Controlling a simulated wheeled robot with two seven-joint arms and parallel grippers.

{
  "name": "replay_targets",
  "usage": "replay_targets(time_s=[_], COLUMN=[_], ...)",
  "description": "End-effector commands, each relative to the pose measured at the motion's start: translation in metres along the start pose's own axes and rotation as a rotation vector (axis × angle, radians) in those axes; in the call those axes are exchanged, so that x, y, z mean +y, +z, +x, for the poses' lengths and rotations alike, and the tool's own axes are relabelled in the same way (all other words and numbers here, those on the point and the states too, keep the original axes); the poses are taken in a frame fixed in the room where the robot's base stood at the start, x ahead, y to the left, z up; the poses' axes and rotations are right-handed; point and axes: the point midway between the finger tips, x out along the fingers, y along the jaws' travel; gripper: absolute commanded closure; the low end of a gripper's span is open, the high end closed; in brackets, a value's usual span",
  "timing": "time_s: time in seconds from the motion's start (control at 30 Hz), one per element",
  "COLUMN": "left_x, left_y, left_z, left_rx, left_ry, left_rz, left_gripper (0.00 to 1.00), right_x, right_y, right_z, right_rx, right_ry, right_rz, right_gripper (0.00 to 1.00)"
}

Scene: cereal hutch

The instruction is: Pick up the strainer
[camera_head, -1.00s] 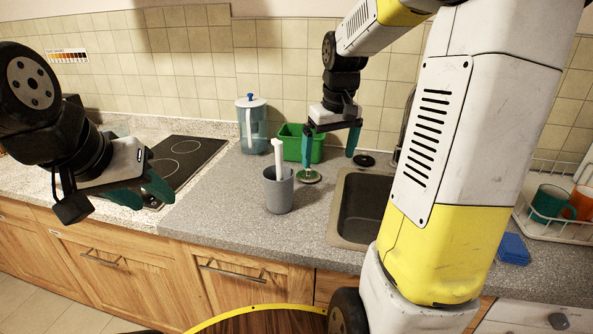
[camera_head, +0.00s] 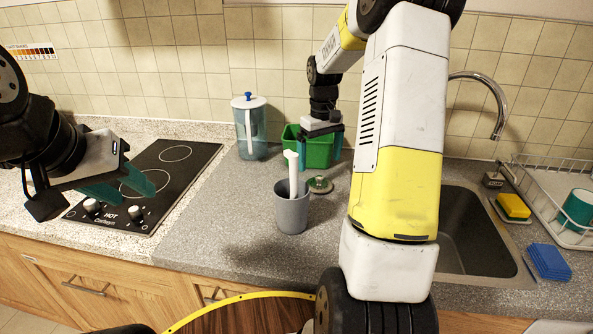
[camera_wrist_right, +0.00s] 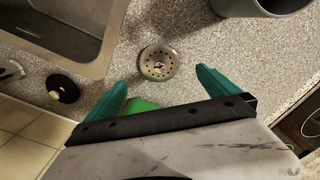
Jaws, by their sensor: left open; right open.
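The strainer, a small round metal disc with holes and a raised centre (camera_head: 320,184), lies on the grey counter between the grey cup and the green tub. It also shows in the right wrist view (camera_wrist_right: 159,62), lying flat just beyond my fingertips, about midway between them. My right gripper (camera_head: 319,160) is open and empty above the counter, in front of the green tub; its fingers show apart in the right wrist view (camera_wrist_right: 162,80). My left gripper (camera_head: 140,188) is open and empty over the stove at the left, far from the strainer.
A grey cup (camera_head: 291,214) holding a white-handled tool stands close to the strainer. The green tub (camera_head: 319,155) and a jug (camera_head: 250,140) stand behind. The sink (camera_head: 476,240) is at the right. A black stopper (camera_wrist_right: 62,88) lies near the sink.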

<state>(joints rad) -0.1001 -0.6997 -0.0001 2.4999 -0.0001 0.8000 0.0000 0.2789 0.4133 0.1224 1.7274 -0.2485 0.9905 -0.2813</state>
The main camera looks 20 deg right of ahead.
Motion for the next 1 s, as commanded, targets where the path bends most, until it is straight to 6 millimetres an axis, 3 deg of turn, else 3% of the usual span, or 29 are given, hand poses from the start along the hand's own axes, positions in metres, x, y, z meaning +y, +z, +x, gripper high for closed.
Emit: replay_targets(time_s=[0.53, 0.87, 1.0], left_x=[0.0, 0.0, 0.0], left_y=[0.0, 0.0, 0.0], left_z=[0.0, 0.0, 0.0], left_rx=[0.0, 0.0, 0.0], left_ry=[0.0, 0.0, 0.0], left_rz=[0.0, 0.0, 0.0], left_gripper=[0.58, 0.58, 0.58], right_x=[0.001, 0.001, 0.001], right_y=[0.002, 0.001, 0.001], right_z=[0.068, 0.077, 0.077], right_rx=[-0.002, 0.0, 0.0], right_ry=[-0.002, 0.0, 0.0], right_rz=[0.001, 0.001, 0.001], right_gripper=[0.0, 0.0, 0.26])
